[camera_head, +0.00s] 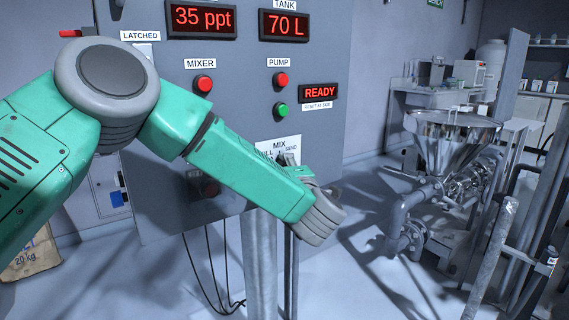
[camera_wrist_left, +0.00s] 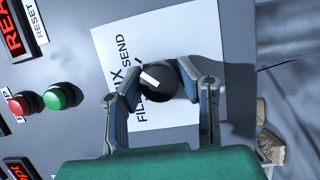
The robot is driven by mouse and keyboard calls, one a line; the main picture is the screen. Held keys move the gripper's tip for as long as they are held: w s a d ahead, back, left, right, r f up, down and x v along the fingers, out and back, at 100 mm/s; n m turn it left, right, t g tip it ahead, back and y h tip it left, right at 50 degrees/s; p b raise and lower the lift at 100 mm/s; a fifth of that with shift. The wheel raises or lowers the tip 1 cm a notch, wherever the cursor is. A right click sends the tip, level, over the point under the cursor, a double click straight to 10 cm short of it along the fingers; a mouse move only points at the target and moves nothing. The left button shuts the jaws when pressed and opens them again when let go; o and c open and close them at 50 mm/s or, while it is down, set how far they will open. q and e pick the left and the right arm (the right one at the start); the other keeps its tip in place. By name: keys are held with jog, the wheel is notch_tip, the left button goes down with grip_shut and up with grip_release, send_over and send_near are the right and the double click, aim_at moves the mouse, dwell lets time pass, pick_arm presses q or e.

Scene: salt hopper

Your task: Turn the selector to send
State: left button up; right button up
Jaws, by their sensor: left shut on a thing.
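The selector is a black round knob (camera_wrist_left: 160,84) with a white pointer mark, on a white plate (camera_wrist_left: 150,40) lettered FILL, MIX and SEND. In the head view my left arm crosses in front of the panel, and the left gripper (camera_head: 294,168) is at the plate (camera_head: 266,150). There the arm hides much of the knob and plate. My right gripper is not in view.
The grey panel (camera_head: 240,60) carries a red MIXER button (camera_head: 203,84), red (camera_head: 280,80) and green (camera_head: 280,110) PUMP buttons, and a READY display (camera_head: 319,92). A steel hopper (camera_head: 450,140) with pipes stands at right. Posts and rails stand in front.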

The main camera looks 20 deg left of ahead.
pick_arm(q)
jog(key=shift+d+f, duration=0.2)
jog(key=shift+f, duration=0.25)
grip_shut()
jog(key=o, duration=1.1)
grip_release()
jog(key=shift+o, duration=0.3)
jog(key=shift+w, duration=0.15)
jog(key=shift+d+r, duration=0.1)
jog(key=shift+r, duration=0.05)
jog(key=v, duration=1.2)
